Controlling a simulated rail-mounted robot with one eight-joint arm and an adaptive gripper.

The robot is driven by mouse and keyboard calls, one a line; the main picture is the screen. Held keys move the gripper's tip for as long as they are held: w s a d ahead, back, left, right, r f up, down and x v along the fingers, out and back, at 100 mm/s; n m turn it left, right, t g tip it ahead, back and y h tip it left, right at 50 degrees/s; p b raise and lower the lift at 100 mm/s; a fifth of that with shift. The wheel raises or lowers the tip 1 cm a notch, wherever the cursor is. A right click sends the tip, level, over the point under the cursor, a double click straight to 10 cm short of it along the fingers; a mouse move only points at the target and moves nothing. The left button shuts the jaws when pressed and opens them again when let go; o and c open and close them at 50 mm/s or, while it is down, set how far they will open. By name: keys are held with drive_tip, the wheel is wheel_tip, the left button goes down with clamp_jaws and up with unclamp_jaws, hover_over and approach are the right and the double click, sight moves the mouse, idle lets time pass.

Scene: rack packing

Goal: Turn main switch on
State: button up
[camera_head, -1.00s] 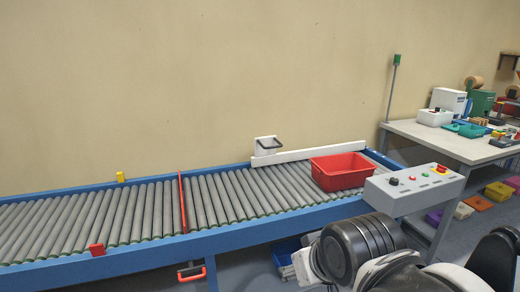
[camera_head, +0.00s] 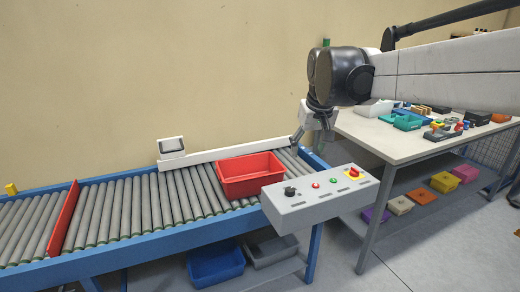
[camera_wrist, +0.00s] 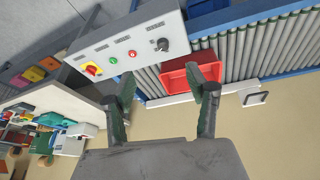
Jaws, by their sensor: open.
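A grey control box (camera_head: 310,203) stands at the conveyor's right end. Its sloped top has a black knob (camera_head: 290,191), a red button (camera_head: 316,185), a green button (camera_head: 334,180) and a red-and-yellow rotary switch (camera_head: 354,174). In the wrist view the picture is turned over, with the rotary switch (camera_wrist: 91,70) at the left and the black knob (camera_wrist: 162,45) at the right. My gripper (camera_wrist: 160,76) is open and empty, its fingers apart and clear of the panel. In the head view my gripper (camera_head: 299,138) hangs above and behind the box.
A red crate (camera_head: 250,190) sits on the roller conveyor (camera_head: 130,205) left of the box. A worktable (camera_head: 375,138) with many parts stands to the right, with coloured bins beneath. Blue and grey bins stand under the conveyor. My arm crosses the upper right.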

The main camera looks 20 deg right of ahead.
drive_tip(key=w+d+g+p, duration=0.1)
drive_tip(key=w+d+p, duration=0.1)
drive_tip(key=w+d, duration=0.7)
drive_tip(key=m+g+y+p, duration=0.1)
drive_tip(key=m+g+p, duration=0.1)
drive_tip(key=g+p, duration=0.1)
hover_over(355, 172)
wheel_tip(355, 172, down, 11)
drive_tip(key=f, duration=1.3)
drive_tip(key=shift+w+d+f+b, duration=0.2)
drive_tip(key=shift+w+d+b, duration=0.05)
drive_tip(key=shift+w+b, duration=0.1)
drive_tip(key=shift+c, duration=0.6)
drive_tip(key=c, duration=1)
drive_tip(key=shift+c, duration=0.2)
